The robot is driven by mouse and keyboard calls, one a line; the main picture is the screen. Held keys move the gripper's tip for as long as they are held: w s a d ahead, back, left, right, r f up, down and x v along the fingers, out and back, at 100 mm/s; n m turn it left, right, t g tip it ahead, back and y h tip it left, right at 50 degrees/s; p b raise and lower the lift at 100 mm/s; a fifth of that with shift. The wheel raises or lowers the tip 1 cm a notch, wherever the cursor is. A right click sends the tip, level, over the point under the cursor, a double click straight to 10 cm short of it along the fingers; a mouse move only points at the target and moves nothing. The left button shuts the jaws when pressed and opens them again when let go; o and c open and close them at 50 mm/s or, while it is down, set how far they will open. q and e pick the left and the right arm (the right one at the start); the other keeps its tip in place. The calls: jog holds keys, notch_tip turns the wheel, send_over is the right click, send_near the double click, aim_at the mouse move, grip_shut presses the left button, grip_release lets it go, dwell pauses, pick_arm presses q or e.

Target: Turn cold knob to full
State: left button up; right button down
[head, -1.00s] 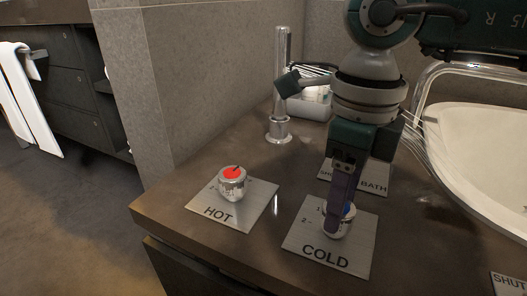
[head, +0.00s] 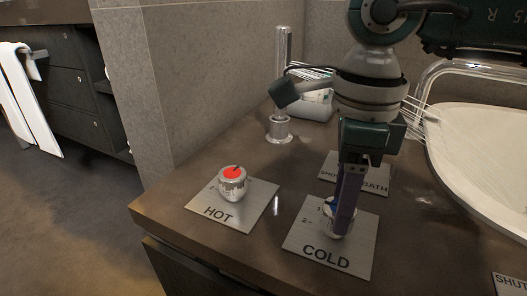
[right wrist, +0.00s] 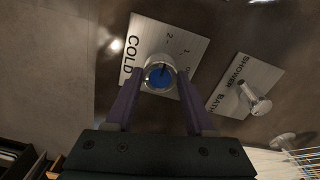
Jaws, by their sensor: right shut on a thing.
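The cold knob (head: 328,225) is a silver knob with a blue cap on a metal plate (head: 349,257) marked COLD. My right gripper (head: 343,222) reaches down from above and is shut on the cold knob, hiding part of it in the head view. In the right wrist view the blue cap (right wrist: 160,76) shows between the two purple fingers, with a dark line on it. The numbers 1 and 2 show on the plate (right wrist: 146,42) beside it; the exact setting is hard to read. My left gripper is in neither view.
The red-capped hot knob (head: 232,184) stands on its own plate to the left. A shower/bath lever (right wrist: 257,100) is close by on another plate.

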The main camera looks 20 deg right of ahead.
jog(key=shift+c, duration=1.3)
grip_release()
jog(key=shift+r, duration=0.1)
notch_tip(320, 180, up, 10)
jog(key=p, duration=0.4)
